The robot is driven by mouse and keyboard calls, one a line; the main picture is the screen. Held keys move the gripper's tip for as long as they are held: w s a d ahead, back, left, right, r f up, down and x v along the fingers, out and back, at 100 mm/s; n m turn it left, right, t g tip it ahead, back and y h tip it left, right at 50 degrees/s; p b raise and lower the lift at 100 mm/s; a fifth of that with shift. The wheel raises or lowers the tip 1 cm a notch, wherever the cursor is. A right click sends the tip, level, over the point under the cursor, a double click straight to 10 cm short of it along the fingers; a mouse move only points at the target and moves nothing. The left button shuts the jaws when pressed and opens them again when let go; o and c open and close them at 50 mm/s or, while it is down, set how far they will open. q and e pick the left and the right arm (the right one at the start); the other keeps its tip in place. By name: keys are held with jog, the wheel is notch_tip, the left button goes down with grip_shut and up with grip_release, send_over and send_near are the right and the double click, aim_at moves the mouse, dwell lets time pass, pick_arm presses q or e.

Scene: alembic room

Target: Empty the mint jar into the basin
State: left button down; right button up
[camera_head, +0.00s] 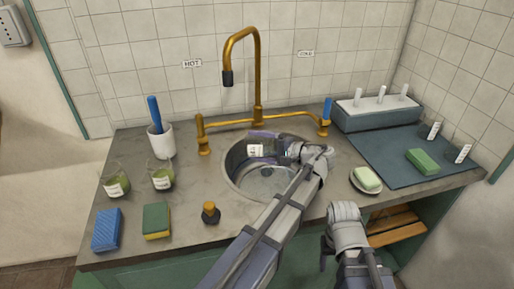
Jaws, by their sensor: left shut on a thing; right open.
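My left gripper (290,148) reaches over the round metal basin (233,178) and is shut on a glass jar (268,138) with a white label. The jar has a purplish tint and lies tipped on its side above the basin, its base end hidden by the gripper. Its label is too small to read, and I cannot tell if anything is inside. Two labelled glasses with green contents, one at the far left (115,182) and one beside it (162,177), stand upright on the counter. My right gripper (328,250) is open and empty in front of the counter edge.
A brass tap (257,75) arches behind the basin. A blue sponge (106,230), a green-yellow sponge (156,220) and a dark stopper (210,212) lie in front.

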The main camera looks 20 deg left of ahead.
pick_arm(q)
jog(key=shift+d+f+m+y+b, duration=0.15)
jog(key=shift+f+m+y+b, duration=0.5)
jog(key=shift+b, duration=1.55)
jog(key=shift+y+b, duration=0.65)
jog(key=shift+y, duration=0.1)
jog(key=shift+d+r, duration=0.1)
jog(key=shift+r, duration=0.1)
